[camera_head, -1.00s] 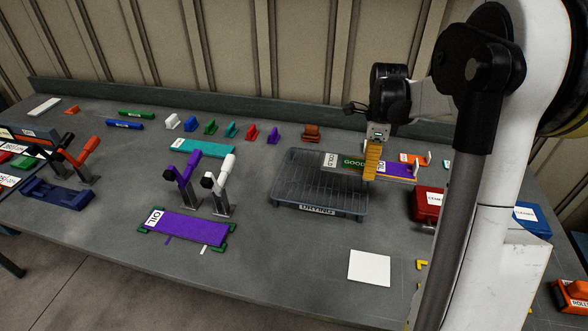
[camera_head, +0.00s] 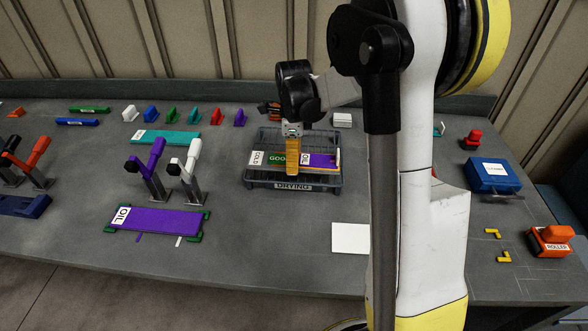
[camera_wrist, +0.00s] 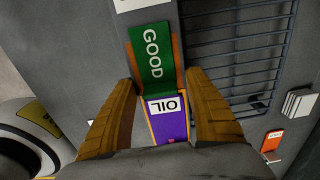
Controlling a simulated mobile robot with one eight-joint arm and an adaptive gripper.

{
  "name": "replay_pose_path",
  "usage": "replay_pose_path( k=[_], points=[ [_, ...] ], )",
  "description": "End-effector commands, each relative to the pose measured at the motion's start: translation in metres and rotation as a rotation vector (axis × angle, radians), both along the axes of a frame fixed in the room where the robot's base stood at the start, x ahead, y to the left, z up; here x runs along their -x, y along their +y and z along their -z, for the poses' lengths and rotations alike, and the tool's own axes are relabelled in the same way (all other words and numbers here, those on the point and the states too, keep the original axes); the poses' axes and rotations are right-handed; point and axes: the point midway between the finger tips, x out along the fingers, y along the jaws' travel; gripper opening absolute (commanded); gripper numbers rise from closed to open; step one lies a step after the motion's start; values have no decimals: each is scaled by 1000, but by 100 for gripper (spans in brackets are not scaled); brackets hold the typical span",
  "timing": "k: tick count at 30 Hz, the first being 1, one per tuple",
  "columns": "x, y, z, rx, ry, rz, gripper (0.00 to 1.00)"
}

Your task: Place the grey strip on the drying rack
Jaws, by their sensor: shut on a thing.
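My gripper (camera_head: 292,172) is shut on a stack of strips. In the head view a grey end with a white label (camera_head: 257,158) shows at its left, then a green "GOOD" piece (camera_head: 278,159), then a purple piece with an "OIL" label (camera_head: 321,160). The wrist view shows the green piece (camera_wrist: 152,54) and purple piece (camera_wrist: 168,125) between the fingers (camera_wrist: 160,115), with orange-brown edges. The stack lies level across the wire drying rack (camera_head: 262,182) in the head view; I cannot tell whether they touch. The fingers hide part of the stack.
A purple strip marked OIL (camera_head: 155,220) lies in a green-cornered fixture, with purple and white levers (camera_head: 190,168) behind it. A blue box (camera_head: 493,176) and orange roller (camera_head: 550,240) stand right.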

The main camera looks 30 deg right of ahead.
Motion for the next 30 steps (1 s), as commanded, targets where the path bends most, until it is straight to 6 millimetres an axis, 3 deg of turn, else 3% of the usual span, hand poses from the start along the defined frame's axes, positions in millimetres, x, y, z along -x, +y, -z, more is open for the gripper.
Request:
replay_pose_path(
  k=[6, 17, 18, 19, 30],
  points=[
    [0, -1, 34, 0, 0, 0, 21],
    [0, -1, 37, 0, 0, 0, 21],
    [0, -1, 36, 0, 0, 0, 71],
    [0, -1, 36, 0, 0, 0, 80],
    [0, -1, 32, 0, 0, 0, 82]
  ],
)
